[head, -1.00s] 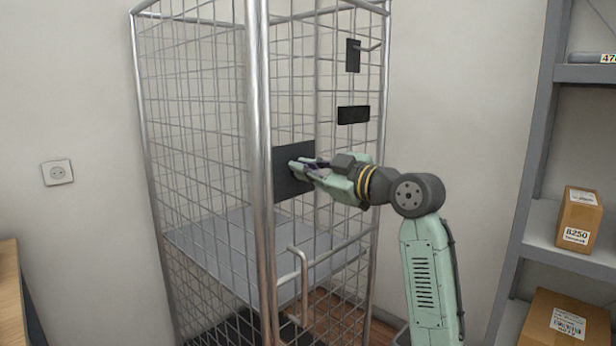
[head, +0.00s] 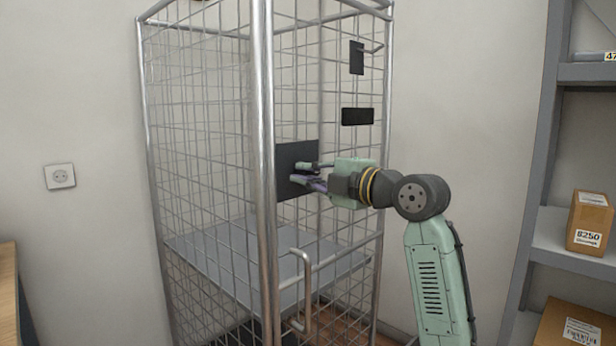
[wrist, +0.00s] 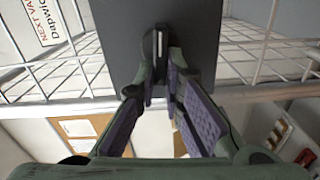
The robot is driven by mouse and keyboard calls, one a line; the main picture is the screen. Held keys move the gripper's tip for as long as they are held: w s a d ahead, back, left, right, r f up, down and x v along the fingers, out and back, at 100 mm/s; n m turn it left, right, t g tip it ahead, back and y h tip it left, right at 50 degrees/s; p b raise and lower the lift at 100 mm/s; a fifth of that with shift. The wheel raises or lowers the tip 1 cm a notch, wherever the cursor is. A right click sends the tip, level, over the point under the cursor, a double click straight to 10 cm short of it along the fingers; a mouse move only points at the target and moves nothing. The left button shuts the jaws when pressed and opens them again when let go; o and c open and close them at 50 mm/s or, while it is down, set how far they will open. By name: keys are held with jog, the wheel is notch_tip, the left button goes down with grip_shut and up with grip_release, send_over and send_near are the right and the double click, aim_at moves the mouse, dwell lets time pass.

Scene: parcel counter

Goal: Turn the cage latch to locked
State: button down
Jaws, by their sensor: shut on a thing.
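The cage latch is a dark square plate (head: 290,158) on the front of the wire cage, with a small handle at its middle. No lock mark can be read.
The tall wire cage (head: 262,130) has steel posts and a grey inner shelf (head: 225,262). A bent metal door handle (head: 306,290) sticks out below my gripper. Two dark plates (head: 357,116) are higher up. Shelving with cardboard boxes (head: 588,222) stands at the right.

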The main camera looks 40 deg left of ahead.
jog(key=shift+f+n, duration=0.1)
jog(key=shift+n, duration=0.5)
jog(key=c, duration=1.7)
grip_release()
jog(key=shift+d, duration=0.1)
jog(key=s+d, duration=0.1)
jog(key=d, duration=1)
jog(key=shift+d, duration=0.4)
